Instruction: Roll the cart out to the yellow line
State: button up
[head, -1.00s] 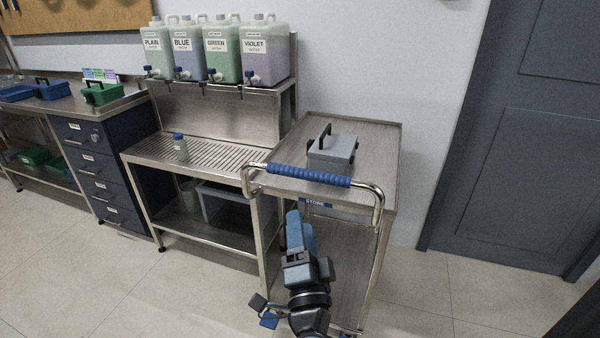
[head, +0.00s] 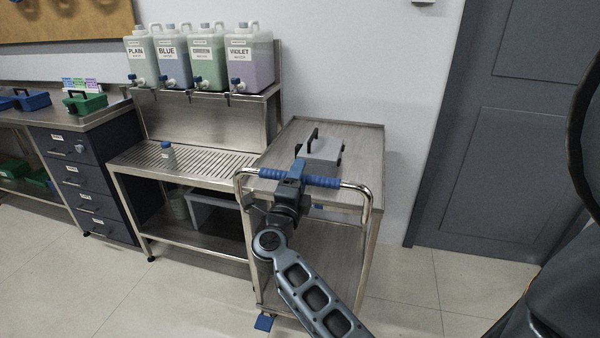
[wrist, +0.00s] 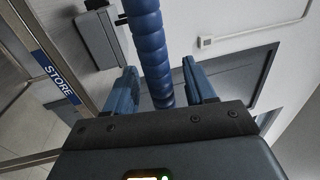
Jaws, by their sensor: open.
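The cart (head: 265,222) is a steel two-shelf trolley standing against the wall, right of the dispensing bench. Its push handle is a bent steel tube with a ribbed blue grip (head: 322,181), which also shows in the wrist view (wrist: 147,45). My gripper (head: 297,172) is at the middle of the grip. In the wrist view its two blue fingers (wrist: 163,90) are open, one on each side of the grip, with gaps showing. A grey toolbox (head: 322,150) with a dark handle sits on the cart's top. No yellow line shows in any view.
The steel bench (head: 190,162) with several labelled jugs stands close to the cart's left. A grey door (head: 510,150) is at the right. A blue pedal (head: 264,322) is at the cart's foot. Tiled floor (head: 410,290) is free right of the cart.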

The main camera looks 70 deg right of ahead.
jog(key=shift+x, duration=0.75)
jog(key=shift+c, duration=0.5)
grip_shut()
